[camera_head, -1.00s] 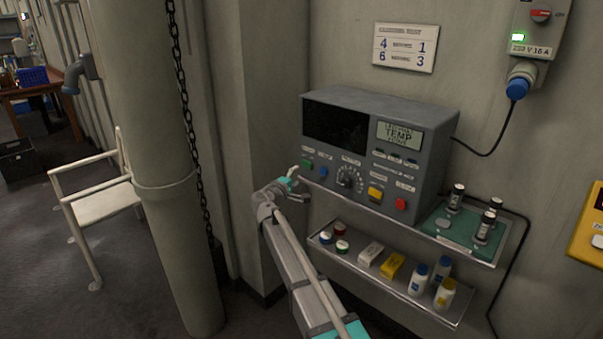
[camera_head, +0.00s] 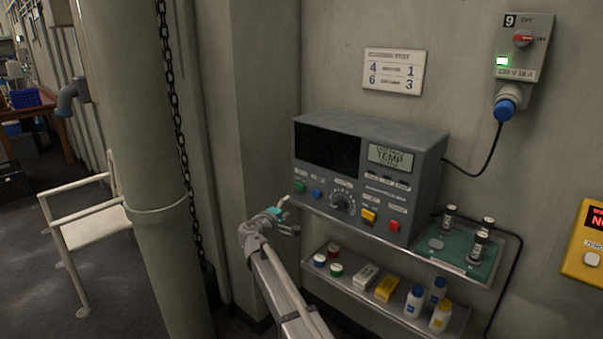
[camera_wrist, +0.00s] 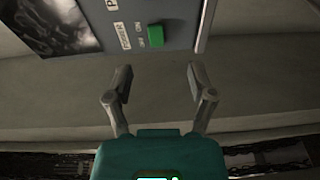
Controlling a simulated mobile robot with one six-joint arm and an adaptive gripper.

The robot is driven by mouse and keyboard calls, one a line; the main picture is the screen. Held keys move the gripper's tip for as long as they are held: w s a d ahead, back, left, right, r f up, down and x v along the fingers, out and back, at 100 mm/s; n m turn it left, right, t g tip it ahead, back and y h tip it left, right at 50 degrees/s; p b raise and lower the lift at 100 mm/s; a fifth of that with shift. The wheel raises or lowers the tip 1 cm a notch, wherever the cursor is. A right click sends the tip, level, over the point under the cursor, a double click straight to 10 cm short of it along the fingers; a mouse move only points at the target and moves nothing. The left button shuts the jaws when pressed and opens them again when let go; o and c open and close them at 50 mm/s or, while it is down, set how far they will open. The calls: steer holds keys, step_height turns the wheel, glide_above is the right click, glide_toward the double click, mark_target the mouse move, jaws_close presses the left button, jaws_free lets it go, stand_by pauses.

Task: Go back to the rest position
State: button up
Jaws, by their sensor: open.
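My gripper (camera_wrist: 158,88) is open and empty in the wrist view, its two fingers apart with a bare grey surface between them. In the head view my gripper (camera_head: 290,222) is in front of the lower left corner of the grey instrument box (camera_head: 372,128). The box has a dark screen, a small display reading TEMP, a dial and coloured buttons. Its green button (camera_wrist: 156,36) shows beyond the fingertips in the wrist view, apart from them. The same green button shows in the head view (camera_head: 299,187).
The box stands on an upper shelf with a green mat (camera_head: 452,250) and dark cylinders. A lower shelf (camera_head: 345,287) holds bottles, boxes and small jars.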

steer(key=s+d+f+m+g+p, duration=0.4)
steer(key=s+d, duration=0.3)
steer(key=d, duration=0.4)
steer(key=s+d+f+m+g+p, duration=0.15)
steer(key=s+d+m+g, duration=0.4)
steer(key=d, duration=0.65)
steer(key=s+d+f+m+g+y+p, duration=0.1)
steer(key=s+d+g+y+p, duration=0.1)
steer(key=s, duration=0.8)
steer(key=s+d+f+m+g+y+p, duration=0.1)
steer(key=s+g+y, duration=0.3)
steer(key=s, duration=0.6)
steer(key=shift+s+d+m+y+p, duration=0.35)
steer(key=shift+d+m+y+p, duration=0.25)
steer(key=shift+y+p, duration=0.3)
steer(key=shift+c, duration=1)
